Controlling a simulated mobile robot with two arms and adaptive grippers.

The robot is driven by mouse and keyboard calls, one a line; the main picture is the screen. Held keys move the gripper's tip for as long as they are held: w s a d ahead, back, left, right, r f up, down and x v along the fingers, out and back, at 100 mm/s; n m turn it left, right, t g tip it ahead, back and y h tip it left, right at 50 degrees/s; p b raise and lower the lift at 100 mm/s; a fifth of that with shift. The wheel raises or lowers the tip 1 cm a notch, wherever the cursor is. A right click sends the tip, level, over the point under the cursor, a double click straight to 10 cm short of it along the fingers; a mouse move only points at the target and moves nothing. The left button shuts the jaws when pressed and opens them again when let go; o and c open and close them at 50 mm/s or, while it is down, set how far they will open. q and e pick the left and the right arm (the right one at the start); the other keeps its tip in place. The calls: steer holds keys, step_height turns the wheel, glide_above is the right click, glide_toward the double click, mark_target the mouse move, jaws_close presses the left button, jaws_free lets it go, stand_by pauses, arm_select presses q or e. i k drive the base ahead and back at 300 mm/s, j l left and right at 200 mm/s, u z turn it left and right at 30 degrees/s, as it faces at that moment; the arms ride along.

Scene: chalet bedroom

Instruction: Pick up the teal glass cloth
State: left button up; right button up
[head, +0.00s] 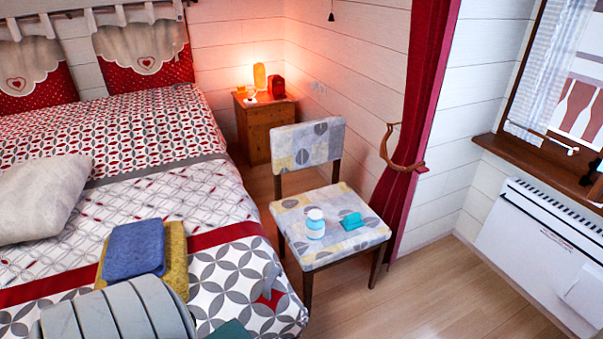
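A small teal cloth (351,221) lies folded on the seat of the patterned chair (318,250), right of a small pale blue jar (315,224) with a white lid. The cloth and the jar are apart, with a narrow gap between them. Another dark teal piece (230,330) shows at the bottom edge by the bed and is cut off, so I cannot tell what it is. Neither of my grippers is in view.
The bed fills the left, with a blue folded cloth (133,249) on a yellow one (176,258) and a grey ribbed thing (120,312) in front. A nightstand (260,130) with a lit lamp stands behind the chair, a red curtain (415,130) to its right. Floor right of the chair is clear.

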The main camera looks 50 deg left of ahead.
mark_target(353, 221)
steer(key=u, duration=1.1)
steer(key=z, duration=1.55)
steer(key=u, duration=1.55)
steer(key=i+l+u, duration=0.25)
steer(key=i+l, duration=0.25)
